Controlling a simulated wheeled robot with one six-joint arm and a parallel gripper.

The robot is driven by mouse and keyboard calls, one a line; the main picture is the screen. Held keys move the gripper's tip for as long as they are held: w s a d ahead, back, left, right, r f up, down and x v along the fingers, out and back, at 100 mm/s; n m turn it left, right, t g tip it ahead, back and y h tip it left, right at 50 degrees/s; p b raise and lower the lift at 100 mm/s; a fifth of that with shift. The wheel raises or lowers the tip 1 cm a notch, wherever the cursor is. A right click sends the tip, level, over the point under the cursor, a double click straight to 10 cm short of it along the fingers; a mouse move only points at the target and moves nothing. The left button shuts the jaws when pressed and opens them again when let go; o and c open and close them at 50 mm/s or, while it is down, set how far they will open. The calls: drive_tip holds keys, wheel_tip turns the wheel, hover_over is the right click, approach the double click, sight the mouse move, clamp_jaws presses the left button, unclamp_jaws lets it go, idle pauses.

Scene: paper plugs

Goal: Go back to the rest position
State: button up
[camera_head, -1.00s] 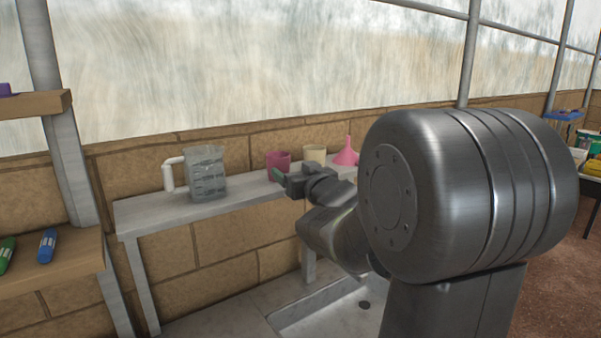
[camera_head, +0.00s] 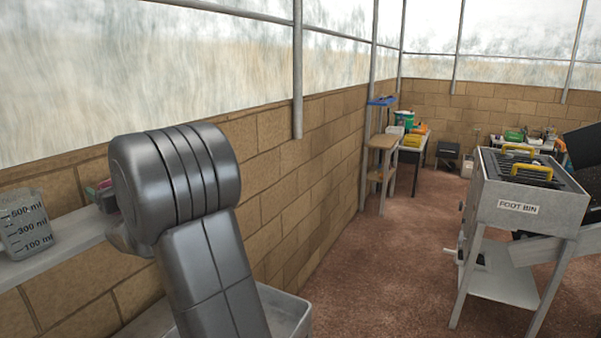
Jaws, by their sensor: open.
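My gripper (camera_head: 104,196) shows only as a small dark part with a greenish tip, at the left above the grey shelf (camera_head: 60,238). My large grey arm joint hides most of it. It is open, and I see nothing held in it. A bit of a pink cup (camera_head: 92,190) shows just behind it. A clear measuring jug (camera_head: 25,222) with millilitre marks stands on the shelf at the left edge, apart from the gripper.
A brick wall (camera_head: 320,140) runs along the left. A grey sink edge (camera_head: 295,318) lies below my arm. A metal bin stand (camera_head: 520,205) with yellow-handled things stands at the right. Tables with goods are at the back. The reddish floor (camera_head: 400,270) between is clear.

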drive_tip(key=shift+s+d+r, duration=0.1)
drive_tip(key=shift+r, duration=0.55)
drive_tip(key=shift+s+d+r, duration=0.1)
drive_tip(key=shift+r, duration=0.5)
drive_tip(key=shift+w+a+r, duration=0.1)
drive_tip(key=shift+w+r, duration=0.05)
drive_tip(key=shift+r, duration=0.1)
drive_tip(key=shift+f, duration=0.1)
